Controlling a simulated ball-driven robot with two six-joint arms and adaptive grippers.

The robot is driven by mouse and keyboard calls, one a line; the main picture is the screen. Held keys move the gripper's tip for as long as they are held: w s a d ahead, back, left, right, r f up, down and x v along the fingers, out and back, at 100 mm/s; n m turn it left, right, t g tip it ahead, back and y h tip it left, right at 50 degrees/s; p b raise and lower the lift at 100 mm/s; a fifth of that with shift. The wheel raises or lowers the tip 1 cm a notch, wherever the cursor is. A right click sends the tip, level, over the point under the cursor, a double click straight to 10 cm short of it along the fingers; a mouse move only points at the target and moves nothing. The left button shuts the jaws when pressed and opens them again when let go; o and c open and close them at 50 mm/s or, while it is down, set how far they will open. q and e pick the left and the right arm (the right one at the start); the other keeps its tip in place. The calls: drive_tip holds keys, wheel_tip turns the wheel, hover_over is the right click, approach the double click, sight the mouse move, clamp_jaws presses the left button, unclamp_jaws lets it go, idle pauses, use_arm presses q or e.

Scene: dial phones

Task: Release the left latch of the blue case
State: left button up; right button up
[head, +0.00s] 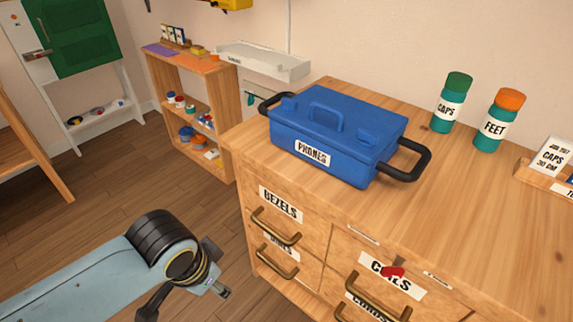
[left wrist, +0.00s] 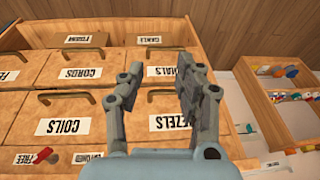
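The blue case (head: 335,132), labelled PHONES, sits shut on the wooden cabinet top. It has a blue lid handle (head: 328,116) and black carrying handles at its left (head: 272,98) and right (head: 425,155) ends. Small blue raised parts show near the left (head: 288,103) and right (head: 363,135) of the lid; I cannot tell for certain which are latches or their state. My left gripper (head: 186,302) is low and left of the cabinet, away from the case. In the left wrist view its fingers (left wrist: 160,72) are apart and empty, facing the drawers. My right gripper is out of view.
The cabinet (head: 480,215) has labelled drawers with protruding handles and a red item (head: 392,272) at its front. Two green bottles, CAPS (head: 449,103) and FEET (head: 498,121), stand behind right of the case. A shelf (head: 190,110) stands left. Floor between is clear.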

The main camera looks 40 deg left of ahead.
use_arm(q)
drive_tip(key=w+r+m+p, duration=0.1)
drive_tip(key=w+r+p, duration=0.1)
drive_tip(key=w+r, duration=0.35)
drive_tip(key=m+g+p, duration=0.3)
drive_tip(key=m, duration=1.4)
approach(287, 98)
drive_tip(key=shift+h, duration=0.4)
drive_tip(key=f, duration=0.9)
drive_tip(key=shift+s+a+f+b, duration=0.1)
drive_tip(key=shift+s+a+b, duration=0.15)
drive_tip(key=shift+a+b, duration=0.1)
drive_tip(key=shift+c, duration=0.3)
clamp_jaws()
